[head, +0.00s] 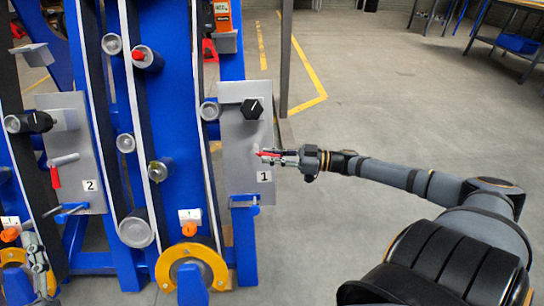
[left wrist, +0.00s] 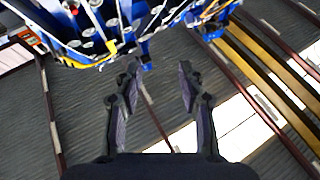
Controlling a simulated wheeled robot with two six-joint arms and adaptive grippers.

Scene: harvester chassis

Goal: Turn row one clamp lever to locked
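The row one clamp lever (head: 270,153) has a red handle on the grey panel (head: 247,120) labelled 1. Only a short length of red shows, roughly level, at the fingertips of my right gripper (head: 272,157). My left gripper (left wrist: 160,75) is open and empty in the left wrist view. In the head view my left gripper (head: 38,262) is at the lower left, near the blue frame.
A second panel (head: 75,125), labelled 2, carries a lever (head: 57,172) with its red handle hanging down. A black knob (head: 252,108) sits above the lever on panel 1. Blue beams and rollers fill the left. Open floor (head: 400,100) lies to the right.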

